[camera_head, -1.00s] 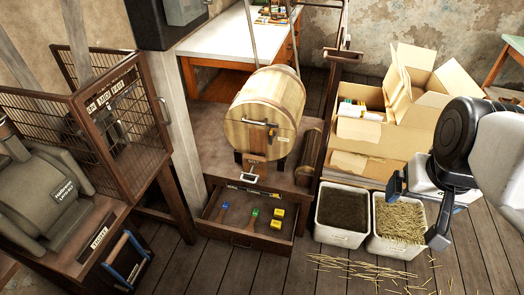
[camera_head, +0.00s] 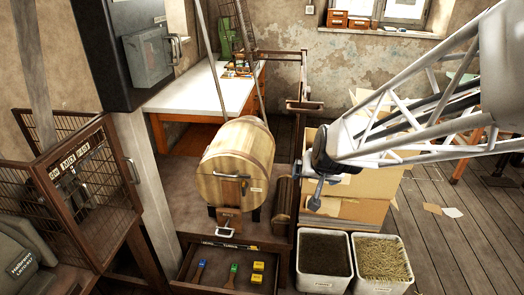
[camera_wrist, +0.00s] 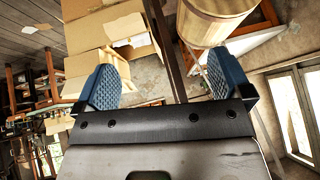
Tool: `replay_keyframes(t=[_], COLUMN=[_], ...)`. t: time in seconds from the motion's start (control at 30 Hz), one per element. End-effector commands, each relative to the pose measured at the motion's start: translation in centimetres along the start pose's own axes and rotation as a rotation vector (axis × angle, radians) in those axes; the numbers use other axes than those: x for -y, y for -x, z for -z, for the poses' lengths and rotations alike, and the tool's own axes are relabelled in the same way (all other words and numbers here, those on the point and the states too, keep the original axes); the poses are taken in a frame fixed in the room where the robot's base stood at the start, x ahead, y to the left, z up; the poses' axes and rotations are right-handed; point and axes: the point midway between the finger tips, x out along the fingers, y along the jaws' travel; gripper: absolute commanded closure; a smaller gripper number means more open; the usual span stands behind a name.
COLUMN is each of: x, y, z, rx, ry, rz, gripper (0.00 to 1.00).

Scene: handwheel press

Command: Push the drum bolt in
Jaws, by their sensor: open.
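The wooden drum (camera_head: 237,160) lies on its side on a dark wooden stand, its round lid facing the front. A dark bolt (camera_head: 232,176) runs across the lid, with a small handle near its right end. How far the bolt sits in cannot be told at this size. My gripper (camera_head: 309,190) hangs in the air to the right of the drum, apart from it. In the wrist view the two blue fingers are wide apart with nothing between them (camera_wrist: 160,62). The drum (camera_wrist: 218,18) shows at the top there, beyond the right finger; the bolt cannot be made out.
Below the drum is an open drawer (camera_head: 215,284) with blue, green and yellow items. Two white bins (camera_head: 325,283) stand to its right. Cardboard boxes (camera_head: 365,190) stand behind my gripper. A mesh cage (camera_head: 75,175) and a grey post (camera_head: 155,190) are left of the drum.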

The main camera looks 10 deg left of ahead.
Motion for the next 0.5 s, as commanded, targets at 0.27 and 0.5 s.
replay_keyframes(t=[0.27, 0.5], x=[3.6, 6.6], y=[-7.1, -13.1], z=[2.6, 4.0], rx=[-0.089, -0.17], ry=[-0.009, -0.019], rz=[0.025, 0.036], gripper=[0.03, 0.03])
